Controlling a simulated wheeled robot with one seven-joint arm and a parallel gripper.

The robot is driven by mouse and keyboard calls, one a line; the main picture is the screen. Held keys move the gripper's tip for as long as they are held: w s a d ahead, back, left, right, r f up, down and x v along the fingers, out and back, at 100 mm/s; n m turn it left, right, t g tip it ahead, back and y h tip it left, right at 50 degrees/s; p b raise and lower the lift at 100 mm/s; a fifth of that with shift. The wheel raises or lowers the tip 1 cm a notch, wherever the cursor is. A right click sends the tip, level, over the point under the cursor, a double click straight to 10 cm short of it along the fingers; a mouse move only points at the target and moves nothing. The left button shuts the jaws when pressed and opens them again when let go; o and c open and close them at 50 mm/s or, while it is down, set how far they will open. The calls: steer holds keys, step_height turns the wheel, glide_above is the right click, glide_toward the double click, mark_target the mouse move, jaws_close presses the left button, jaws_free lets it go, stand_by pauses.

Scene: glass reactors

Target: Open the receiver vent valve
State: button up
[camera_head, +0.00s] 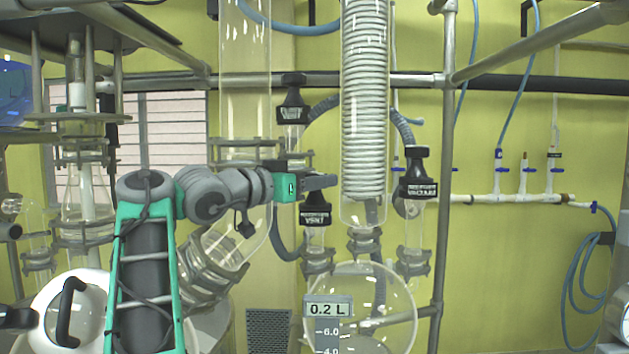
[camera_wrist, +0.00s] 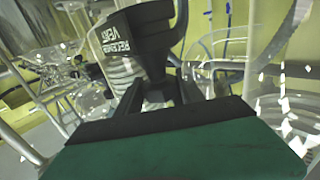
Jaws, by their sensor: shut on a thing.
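The receiver vent valve (camera_head: 315,215) is a black cap with a white label, on a glass neck left of the coiled condenser. In the wrist view the black valve (camera_wrist: 140,32) fills the upper middle, and its label reads "RECEIVER VENT" at a tilt. My gripper (camera_head: 322,182) reaches in from the left and is shut on the top handle of this valve. In the wrist view, the fingers of my gripper (camera_wrist: 158,92) lie either side of its narrow part. The exact finger contact is partly hidden.
Another black valve (camera_head: 418,178) stands to the right, and one more (camera_head: 292,103) is above left. The glass coil condenser (camera_head: 364,110) rises close right of my gripper. A round receiver flask (camera_head: 385,295) with a "0.2 L" display (camera_head: 328,308) is below. A metal post (camera_head: 446,230) stands right.

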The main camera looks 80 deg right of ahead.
steer(key=shift+s+f+n+t+b, duration=0.15)
steer(key=shift+n+t+b, duration=0.25)
steer(key=shift+b, duration=0.45)
